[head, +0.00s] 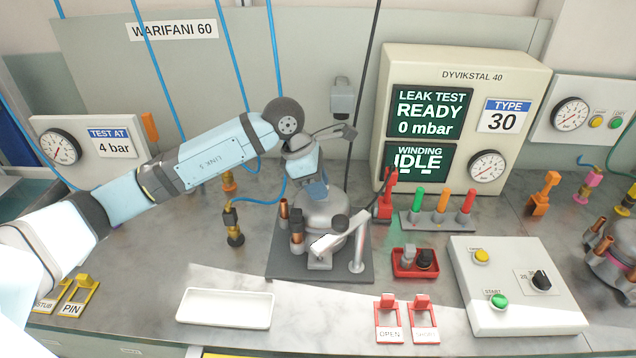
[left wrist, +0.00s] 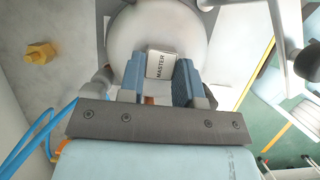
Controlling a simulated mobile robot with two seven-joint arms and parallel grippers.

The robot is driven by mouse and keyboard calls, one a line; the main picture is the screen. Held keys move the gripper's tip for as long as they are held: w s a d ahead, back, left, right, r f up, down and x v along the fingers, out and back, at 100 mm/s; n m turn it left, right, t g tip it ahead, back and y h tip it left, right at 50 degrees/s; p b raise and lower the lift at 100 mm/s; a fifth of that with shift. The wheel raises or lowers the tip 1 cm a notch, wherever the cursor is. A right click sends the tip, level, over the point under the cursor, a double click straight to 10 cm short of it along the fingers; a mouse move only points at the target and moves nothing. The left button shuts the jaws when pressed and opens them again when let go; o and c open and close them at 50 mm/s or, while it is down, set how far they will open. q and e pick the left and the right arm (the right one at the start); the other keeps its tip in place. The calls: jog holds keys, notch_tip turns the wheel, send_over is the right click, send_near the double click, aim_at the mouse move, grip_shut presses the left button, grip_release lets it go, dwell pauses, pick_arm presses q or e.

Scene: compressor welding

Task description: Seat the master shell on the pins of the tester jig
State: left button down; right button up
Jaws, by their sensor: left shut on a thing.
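The master shell (head: 325,212) is a grey dome over the dark base plate of the tester jig (head: 290,268). My left gripper (head: 317,190) is above the dome, pointing down. In the left wrist view, the blue fingers of my left gripper (left wrist: 158,82) are shut on a pale block marked MASTER (left wrist: 161,64) on top of the shell (left wrist: 128,38). The jig's pins are hidden under the shell, so I cannot tell whether it rests on them or hangs just above. A grey clamp-like part (head: 357,245) stands at the jig's front right. My right gripper is not in view.
Copper-tipped fittings (head: 297,240) stand close at the jig's left. A white tray (head: 225,307) lies front left, and a red holder (head: 415,263) and control box (head: 515,285) stand right. The leak test panel (head: 455,120) reads READY, 0 mbar. Blue hoses hang behind my arm.

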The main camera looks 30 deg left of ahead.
pick_arm(q)
jog(key=c, duration=0.7)
grip_release()
jog(key=shift+c, duration=0.2)
jog(key=v, duration=1.3)
jog(key=shift+r, duration=0.4)
jog(key=shift+s+a, duration=0.15)
